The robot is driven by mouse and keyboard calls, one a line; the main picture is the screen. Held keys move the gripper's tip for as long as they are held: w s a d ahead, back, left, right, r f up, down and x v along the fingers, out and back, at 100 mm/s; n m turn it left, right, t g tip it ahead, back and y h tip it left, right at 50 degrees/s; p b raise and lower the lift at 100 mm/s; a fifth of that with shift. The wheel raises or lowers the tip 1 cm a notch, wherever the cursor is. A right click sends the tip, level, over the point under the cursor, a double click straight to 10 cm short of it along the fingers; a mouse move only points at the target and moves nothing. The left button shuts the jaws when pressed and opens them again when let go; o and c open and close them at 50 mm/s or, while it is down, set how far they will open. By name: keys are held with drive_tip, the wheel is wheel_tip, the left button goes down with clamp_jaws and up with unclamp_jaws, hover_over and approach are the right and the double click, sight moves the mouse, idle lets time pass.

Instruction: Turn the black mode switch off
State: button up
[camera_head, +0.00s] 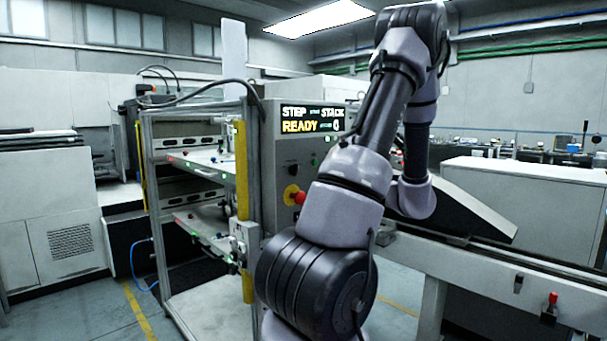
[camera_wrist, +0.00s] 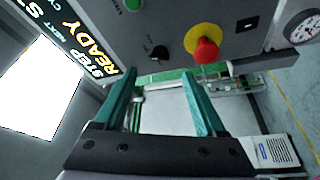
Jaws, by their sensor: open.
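The black mode switch (camera_wrist: 160,52) is a small dark knob on the grey control panel in the wrist view, just beyond my fingertips. In the head view a small dark knob (camera_head: 292,169) shows on the panel below the display. Which way the switch points is too small to tell. My gripper (camera_wrist: 158,76) is open, with its two teal fingers apart and nothing seen between them but the background. The fingers look apart from the switch. In the head view my gripper is not visible, and my arm covers part of the panel.
A red emergency-stop button on a yellow base (camera_wrist: 205,50) sits close beside the switch; it also shows in the head view (camera_head: 297,196). The lit display (camera_head: 312,119) reads STEP, STACK, READY. A round gauge (camera_wrist: 302,27) is at the wrist view's upper right. A conveyor rail (camera_head: 480,262) runs right.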

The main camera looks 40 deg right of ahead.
sight(297, 171)
drive_tip(key=x, duration=0.8)
drive_tip(key=shift+w+a, duration=0.1)
clamp_jaws()
